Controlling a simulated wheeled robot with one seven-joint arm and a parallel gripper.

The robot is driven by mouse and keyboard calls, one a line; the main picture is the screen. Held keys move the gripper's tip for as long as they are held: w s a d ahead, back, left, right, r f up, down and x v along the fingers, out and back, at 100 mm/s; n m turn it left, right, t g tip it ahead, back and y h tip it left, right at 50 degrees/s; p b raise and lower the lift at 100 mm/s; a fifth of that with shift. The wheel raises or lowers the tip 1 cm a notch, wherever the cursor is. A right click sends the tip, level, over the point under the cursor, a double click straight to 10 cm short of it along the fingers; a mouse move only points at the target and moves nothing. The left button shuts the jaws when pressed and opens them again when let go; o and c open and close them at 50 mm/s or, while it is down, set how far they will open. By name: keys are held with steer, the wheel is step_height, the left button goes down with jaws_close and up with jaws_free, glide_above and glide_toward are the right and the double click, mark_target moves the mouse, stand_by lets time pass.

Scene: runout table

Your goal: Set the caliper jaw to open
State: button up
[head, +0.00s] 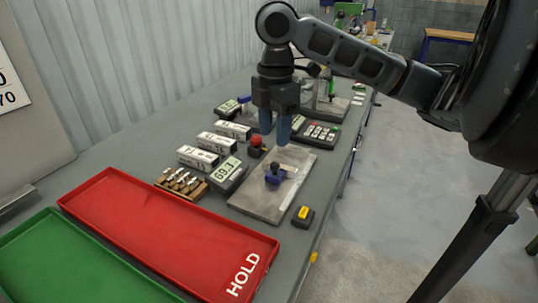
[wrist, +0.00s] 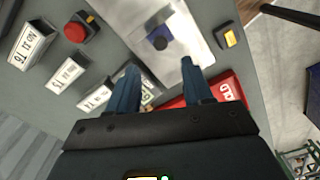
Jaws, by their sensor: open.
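A small blue slider with a dark knob (head: 274,174), seemingly the caliper's jaw, sits with a pale bar on a grey metal plate (head: 254,204) in the head view. In the wrist view the blue part (wrist: 159,43) shows near the top, on the plate (wrist: 192,24). How far the jaw stands open is too small to tell. My gripper (head: 275,127) points down above and behind the plate, apart from the caliper. Its two blue fingers (wrist: 160,75) are spread with nothing between them.
A digital display (head: 229,174) stands left of the plate, a yellow-topped button box (head: 303,216) at its right front corner. A red button (head: 256,143), labelled white boxes (head: 216,143) and a keypad unit (head: 320,131) stand nearby. A red tray (head: 160,222) and green tray (head: 75,262) lie in front.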

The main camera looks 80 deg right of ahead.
mark_target(275, 164)
steer(key=shift+s+f, duration=0.1)
steer(key=shift+f, duration=3.8)
steer(key=shift+c, duration=0.4)
jaws_close()
